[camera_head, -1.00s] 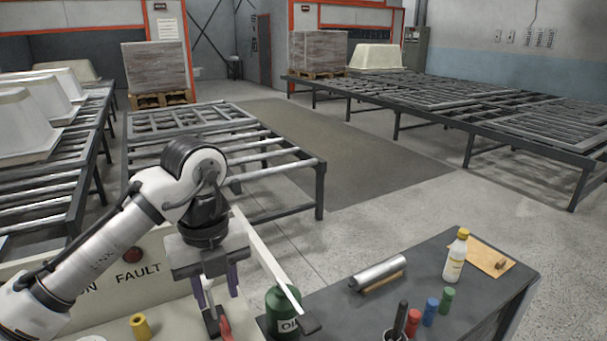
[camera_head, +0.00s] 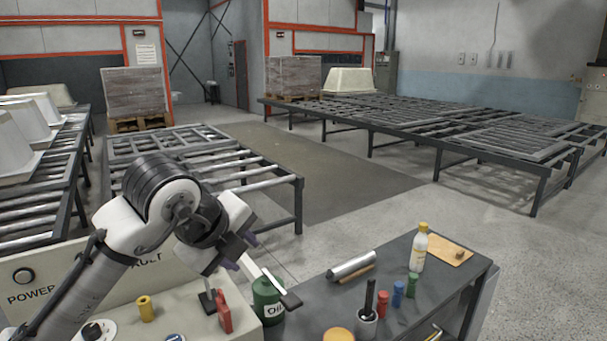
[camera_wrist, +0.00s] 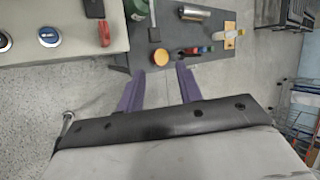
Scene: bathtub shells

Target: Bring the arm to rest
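My arm is bent over the cream control panel (camera_head: 180,312) at the lower left of the head view. My gripper (camera_head: 240,252) points down and to the right, above the panel and near the green oil can (camera_head: 267,298). In the wrist view my gripper (camera_wrist: 160,72) has its two purple fingers well apart, with only floor between them. It holds nothing.
A dark workbench (camera_head: 330,300) holds a metal cylinder (camera_head: 351,265), a yellow-capped bottle (camera_head: 419,248) and several small coloured pieces. A red object (camera_head: 224,312) and a yellow knob (camera_head: 146,308) are on the panel. A roller table (camera_head: 240,175) stands behind; grey floor lies beyond the bench.

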